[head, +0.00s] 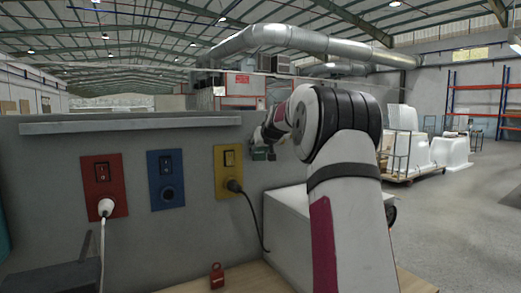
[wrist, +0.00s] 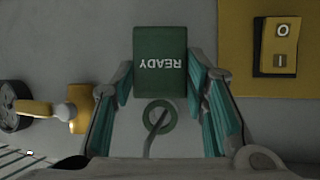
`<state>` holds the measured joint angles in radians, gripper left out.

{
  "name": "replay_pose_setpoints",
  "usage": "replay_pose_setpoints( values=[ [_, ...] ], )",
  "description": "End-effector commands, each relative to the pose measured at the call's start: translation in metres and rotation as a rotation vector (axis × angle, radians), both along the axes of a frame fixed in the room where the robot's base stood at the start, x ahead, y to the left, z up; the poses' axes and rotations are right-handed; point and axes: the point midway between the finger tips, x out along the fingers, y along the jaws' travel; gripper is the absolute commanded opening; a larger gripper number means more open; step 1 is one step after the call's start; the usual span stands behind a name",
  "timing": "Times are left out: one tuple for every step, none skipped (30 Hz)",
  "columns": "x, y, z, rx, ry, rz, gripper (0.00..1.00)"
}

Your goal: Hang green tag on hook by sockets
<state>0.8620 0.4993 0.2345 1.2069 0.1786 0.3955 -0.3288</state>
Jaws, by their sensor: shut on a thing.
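My gripper (head: 262,149) is at the grey wall just right of the yellow socket panel (head: 228,172). In the wrist view its teal-padded fingers (wrist: 165,90) are shut on the green tag (wrist: 160,62), one at each side. The tag reads READY upside down and lies flat towards the wall. Its green ring (wrist: 158,117) is on the side nearer my palm. A thin grey curved hook (wrist: 154,130) shows at the ring. I cannot tell whether it passes through. In the head view the tag is a small dark green patch (head: 259,155), mostly hidden.
Red (head: 104,185) and blue (head: 165,179) socket panels are further left; a white plug (head: 106,207) sits in the red one. A black plug (head: 234,186) and cable hang from the yellow one. A red padlock-like object (head: 217,277) stands below. A ledge (head: 130,124) runs above.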

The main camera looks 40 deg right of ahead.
Motion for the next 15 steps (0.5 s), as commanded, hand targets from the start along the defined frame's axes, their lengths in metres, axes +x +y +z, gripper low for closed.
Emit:
replay_pose_setpoints(
  values=[
    [-0.0001, 0.0, 0.0003, 0.0, 0.0, 0.0, 0.45],
    [-0.0001, 0.0, 0.0003, 0.0, 0.0, 0.0, 0.52],
    [-0.0001, 0.0, 0.0003, 0.0, 0.0, 0.0, 0.61],
    [-0.0001, 0.0, 0.0003, 0.0, 0.0, 0.0, 0.64],
    [-0.0001, 0.0, 0.0003, 0.0, 0.0, 0.0, 0.64],
    [-0.0001, 0.0, 0.0003, 0.0, 0.0, 0.0, 0.64],
    [-0.0001, 0.0, 0.0003, 0.0, 0.0, 0.0, 0.64],
    [-0.0001, 0.0, 0.0003, 0.0, 0.0, 0.0, 0.64],
    [-0.0001, 0.0, 0.0003, 0.0, 0.0, 0.0, 0.64],
    [0.0, 0.0, 0.0002, 0.0, 0.0, 0.0, 0.64],
    [0.0, 0.0, 0.0001, 0.0, 0.0, 0.0, 0.64],
    [-0.0002, 0.0001, 0.0002, 0.0, 0.0, 0.0, 0.64],
    [-0.0005, 0.0003, 0.0006, 0.0, 0.0, 0.0, 0.64],
    [-0.0013, 0.0006, 0.0011, 0.0, 0.0, 0.0, 0.64],
    [-0.0029, 0.0015, 0.0025, 0.0, -0.001, 0.0, 0.64]
  ],
)
